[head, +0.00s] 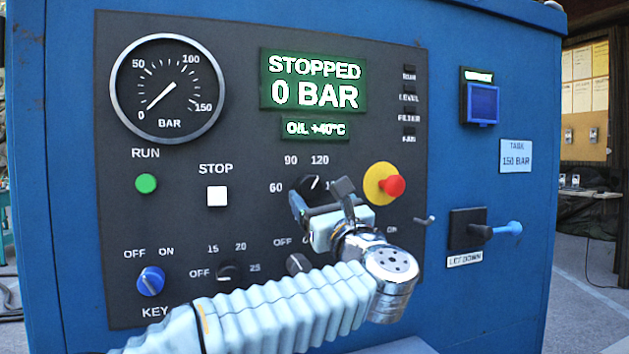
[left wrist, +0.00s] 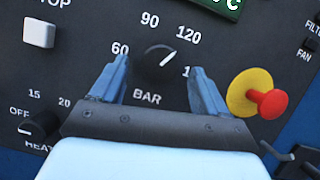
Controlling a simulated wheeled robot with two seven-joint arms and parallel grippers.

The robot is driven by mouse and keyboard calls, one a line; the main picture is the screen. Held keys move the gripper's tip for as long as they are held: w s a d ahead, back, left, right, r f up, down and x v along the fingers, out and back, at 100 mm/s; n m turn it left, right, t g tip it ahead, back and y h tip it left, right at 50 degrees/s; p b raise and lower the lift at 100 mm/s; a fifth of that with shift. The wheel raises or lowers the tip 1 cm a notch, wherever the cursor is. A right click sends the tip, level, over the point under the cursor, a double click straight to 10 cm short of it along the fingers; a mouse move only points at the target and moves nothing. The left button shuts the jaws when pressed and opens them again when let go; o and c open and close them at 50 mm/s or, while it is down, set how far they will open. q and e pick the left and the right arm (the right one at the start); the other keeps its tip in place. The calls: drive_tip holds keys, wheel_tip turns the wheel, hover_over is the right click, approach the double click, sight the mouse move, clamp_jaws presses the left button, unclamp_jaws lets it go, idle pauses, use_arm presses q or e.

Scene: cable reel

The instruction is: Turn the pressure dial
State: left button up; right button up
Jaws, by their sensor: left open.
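The pressure dial (head: 309,184) is a round black knob on the dark panel, with a scale of 60, 90, 120 and a partly hidden higher mark. In the left wrist view the dial (left wrist: 160,61) shows whole, its white pointer toward the upper right, near 120. My left gripper (head: 320,196) is in front of the panel at the dial and hides part of it. In the left wrist view the open fingers (left wrist: 159,68) stand on either side of the dial, with gaps to it. Whether the fingertips reach its depth I cannot tell. My right gripper is not in view.
A red emergency button (head: 392,186) on a yellow base sits just right of the gripper. The display (head: 314,80) reads STOPPED, 0 BAR; the gauge (head: 167,89) points near 0. A task label (head: 515,156) reads 150 BAR. Green RUN (head: 146,183) and white STOP (head: 217,196) buttons are left.

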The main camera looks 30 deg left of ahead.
sight(309, 187)
use_arm(q)
drive_tip(key=shift+x, duration=1.25)
